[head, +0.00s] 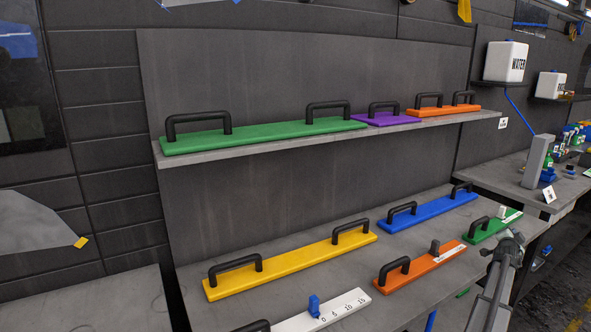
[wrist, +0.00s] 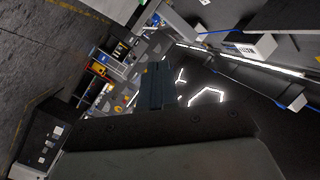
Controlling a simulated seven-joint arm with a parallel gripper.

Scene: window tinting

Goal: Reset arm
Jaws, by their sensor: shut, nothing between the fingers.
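My gripper (wrist: 156,84) shows in the wrist view as a dark pair of fingers close together near the middle of the picture. It is shut with nothing held. The wrist view is tilted and looks out over the room, with no object near the fingertips. In the head view I cannot clearly make out the fingers.
In the head view, a shelf (head: 300,143) bears green (head: 270,134), purple (head: 385,119) and orange (head: 444,111) handled boards. The bench below holds yellow (head: 295,266), blue (head: 430,211), orange (head: 420,266), green (head: 490,229) and white (head: 318,314) ones. A water container (head: 505,62) stands at right.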

